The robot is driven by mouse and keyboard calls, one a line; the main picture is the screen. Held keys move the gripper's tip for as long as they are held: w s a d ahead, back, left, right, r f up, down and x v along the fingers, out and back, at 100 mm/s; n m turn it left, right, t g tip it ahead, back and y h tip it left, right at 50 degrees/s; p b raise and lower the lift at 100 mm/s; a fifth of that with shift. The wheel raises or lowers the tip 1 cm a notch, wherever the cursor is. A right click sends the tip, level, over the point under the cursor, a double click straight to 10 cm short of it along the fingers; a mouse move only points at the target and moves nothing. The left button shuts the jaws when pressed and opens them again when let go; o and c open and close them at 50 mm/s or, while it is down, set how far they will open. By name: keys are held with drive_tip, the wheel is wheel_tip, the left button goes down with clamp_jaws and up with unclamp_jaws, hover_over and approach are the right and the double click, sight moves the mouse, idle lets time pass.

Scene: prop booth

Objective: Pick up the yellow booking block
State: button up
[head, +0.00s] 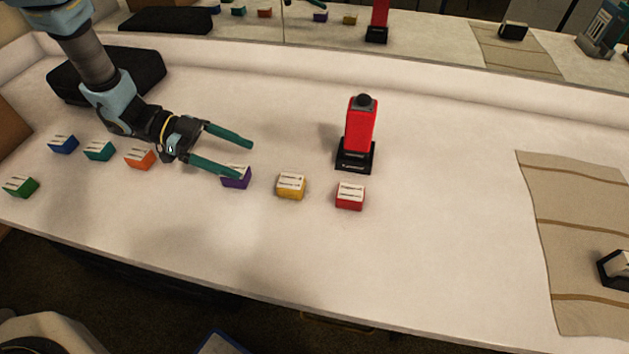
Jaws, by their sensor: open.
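The yellow booking block (290,186) is a small cube with a white label on top. It sits on the white counter between a purple block (236,178) and a red block (350,197). My gripper (246,159) is open and empty, with green fingers spread and pointing right. It is above the counter, to the left of the yellow block and apart from it. Its nearer finger partly covers the purple block.
Orange (140,158), teal (99,150), blue (63,144) and green (21,186) blocks stand at left. A red upright object (360,130) on a black base stands behind the yellow and red blocks. A striped beige cloth (575,220) lies at right. A mirror runs along the back.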

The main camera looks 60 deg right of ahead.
drive_tip(key=p, duration=0.2)
approach(291, 181)
drive_tip(key=x, duration=0.2)
drive_tip(key=shift+s+d, duration=0.3)
drive_tip(key=shift+s, duration=0.05)
drive_tip(key=p+x, duration=0.2)
drive_tip(key=x, duration=0.3)
drive_tip(key=shift+a+f, duration=0.1)
drive_tip(key=shift+a, duration=0.1)
drive_tip(key=shift+s+d+f, duration=0.1)
drive_tip(key=shift+s+f, duration=0.15)
clamp_jaws()
